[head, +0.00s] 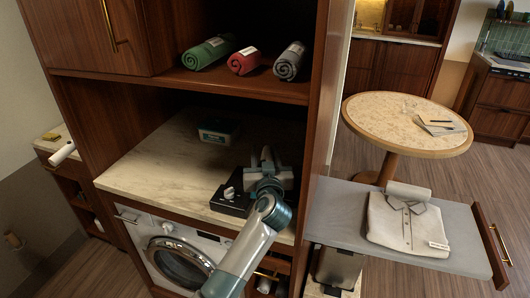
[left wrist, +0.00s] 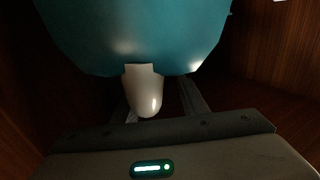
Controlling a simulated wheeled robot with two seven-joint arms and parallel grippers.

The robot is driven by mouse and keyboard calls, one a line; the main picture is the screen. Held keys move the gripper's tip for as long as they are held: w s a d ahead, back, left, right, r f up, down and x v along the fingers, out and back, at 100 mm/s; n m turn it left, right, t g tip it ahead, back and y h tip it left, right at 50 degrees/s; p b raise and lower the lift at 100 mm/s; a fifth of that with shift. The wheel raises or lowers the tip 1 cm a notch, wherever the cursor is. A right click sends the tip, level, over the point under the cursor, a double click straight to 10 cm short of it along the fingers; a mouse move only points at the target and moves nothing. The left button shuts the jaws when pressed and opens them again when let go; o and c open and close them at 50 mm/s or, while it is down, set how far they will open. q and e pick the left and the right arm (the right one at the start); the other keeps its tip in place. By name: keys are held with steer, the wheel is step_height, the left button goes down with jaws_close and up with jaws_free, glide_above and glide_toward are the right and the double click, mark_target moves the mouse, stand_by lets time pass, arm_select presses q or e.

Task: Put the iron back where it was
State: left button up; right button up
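A large teal body with a white rounded end (left wrist: 143,92), seemingly the iron, fills the top of the left wrist view. My left gripper (head: 268,176) is over the marble counter inside the cabinet, by a black base (head: 231,199) with a light-coloured part on it. In the left wrist view the fingers reach in under the teal body, one on each side of the white end, with a dark gap on the right. Their tips are hidden, so I cannot tell whether they grip it. In the head view my gripper hides most of what it is at. My right gripper is out of view.
A small teal-and-white box (head: 219,131) stands further back on the counter (head: 160,180). Rolled towels (head: 247,60) lie on the shelf above. The cabinet's side panel (head: 322,110) borders the niche on the right. A folded shirt (head: 408,222) lies on the pulled-out grey board (head: 335,215).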

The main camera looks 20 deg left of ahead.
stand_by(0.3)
arm_select(q)
steer(key=shift+r, duration=0.1)
steer(key=shift+s+d, duration=0.2)
steer(key=shift+s, duration=0.2)
steer(key=b+v, duration=0.2)
steer(key=v, duration=0.9)
steer(key=shift+s+r, duration=0.1)
steer(key=shift+r, duration=0.05)
